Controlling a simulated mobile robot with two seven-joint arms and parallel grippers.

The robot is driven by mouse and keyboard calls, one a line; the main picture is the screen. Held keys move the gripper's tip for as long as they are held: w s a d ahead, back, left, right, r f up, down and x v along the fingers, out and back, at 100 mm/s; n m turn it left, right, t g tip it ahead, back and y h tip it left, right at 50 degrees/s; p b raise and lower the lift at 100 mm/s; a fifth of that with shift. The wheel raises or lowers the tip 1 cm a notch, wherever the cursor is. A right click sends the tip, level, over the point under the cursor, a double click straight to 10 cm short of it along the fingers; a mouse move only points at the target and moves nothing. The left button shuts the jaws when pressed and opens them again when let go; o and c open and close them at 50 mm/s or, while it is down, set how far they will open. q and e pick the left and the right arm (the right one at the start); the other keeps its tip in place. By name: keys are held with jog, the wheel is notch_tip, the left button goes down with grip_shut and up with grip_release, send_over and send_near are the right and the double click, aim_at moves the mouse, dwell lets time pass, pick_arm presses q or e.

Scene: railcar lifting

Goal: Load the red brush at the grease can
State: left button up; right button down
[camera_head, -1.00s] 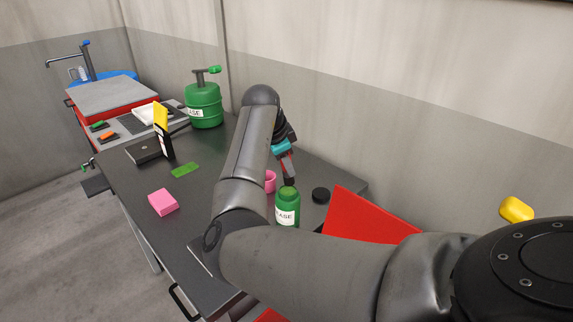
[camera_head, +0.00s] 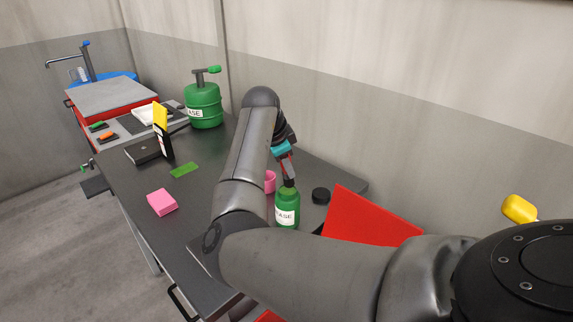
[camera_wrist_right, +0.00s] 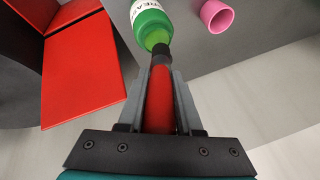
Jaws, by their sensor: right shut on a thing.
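The green grease can (camera_head: 287,213) with a white label stands upright and open on the dark bench. It also shows at the top of the right wrist view (camera_wrist_right: 150,22). My right gripper (camera_head: 286,165) is shut on the red brush (camera_wrist_right: 161,98), whose handle lies between the fingers. The brush points down, and its dark head (camera_wrist_right: 162,52) is at the can's mouth. I cannot tell how deep the bristles reach inside. My left gripper is not in view.
A pink cup (camera_head: 270,181) stands just behind the can, and a black lid (camera_head: 321,195) lies to its right. A red panel (camera_head: 365,220) is at the right. A pink block (camera_head: 162,202), green pad (camera_head: 185,170) and large green grease pump (camera_head: 205,105) are farther left.

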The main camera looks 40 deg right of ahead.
jog(key=shift+f, duration=0.8)
dwell(0.9)
jog(key=shift+r, duration=0.1)
notch_tip(320, 180, up, 7)
jog(key=p, duration=0.7)
jog(key=shift+p, duration=0.3)
jog(key=shift+a, duration=0.1)
dwell(0.4)
